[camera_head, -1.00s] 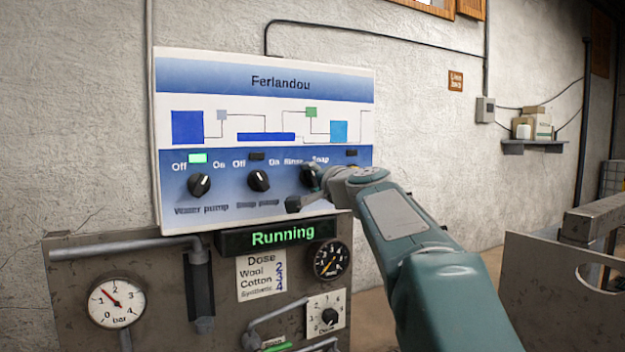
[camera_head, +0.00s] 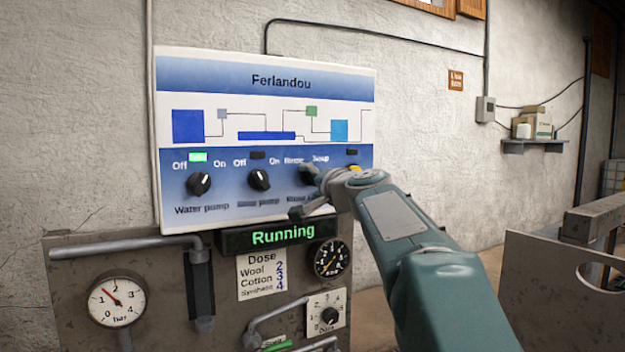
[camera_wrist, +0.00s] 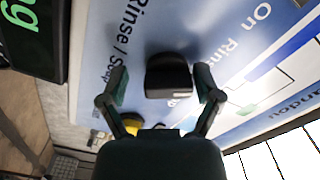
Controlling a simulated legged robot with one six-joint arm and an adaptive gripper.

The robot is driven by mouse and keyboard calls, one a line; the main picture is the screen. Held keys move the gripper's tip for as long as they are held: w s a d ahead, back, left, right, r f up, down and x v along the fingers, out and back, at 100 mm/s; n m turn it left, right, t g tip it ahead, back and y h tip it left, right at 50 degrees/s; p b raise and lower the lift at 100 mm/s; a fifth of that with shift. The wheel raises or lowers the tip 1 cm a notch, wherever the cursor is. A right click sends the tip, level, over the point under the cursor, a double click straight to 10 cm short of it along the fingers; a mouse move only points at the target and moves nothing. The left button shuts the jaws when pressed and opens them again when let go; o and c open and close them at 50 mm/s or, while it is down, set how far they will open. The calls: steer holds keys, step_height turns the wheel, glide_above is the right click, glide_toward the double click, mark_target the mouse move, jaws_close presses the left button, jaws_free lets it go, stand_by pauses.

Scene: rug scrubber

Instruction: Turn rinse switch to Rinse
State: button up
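The rinse switch is a black knob under the "Rinse" and "Soap" labels on the white and blue control panel (camera_head: 345,88). In the head view the knob (camera_head: 306,174) is partly hidden by my gripper (camera_head: 309,191). In the wrist view the black knob (camera_wrist: 168,76) sits between the two open fingers of my gripper (camera_wrist: 160,88), with a gap on both sides. The label "Rinse / Soap" (camera_wrist: 122,45) shows beside it. The indicator above the switch (camera_head: 351,152) is dark.
The water pump knob (camera_head: 199,184) has a lit green indicator (camera_head: 198,157); the middle pump knob (camera_head: 259,180) has a dark one. A display (camera_head: 277,236) reads "Running". Gauges and pipes lie below. A yellow part (camera_wrist: 131,123) shows near my gripper.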

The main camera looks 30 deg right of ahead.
steer(key=shift+s+r, duration=0.1)
steer(key=shift+r, duration=0.15)
steer(key=shift+s, duration=0.1)
steer(key=s, duration=1.1)
steer(key=shift+s+d, duration=0.15)
steer(key=shift+s, duration=0.2)
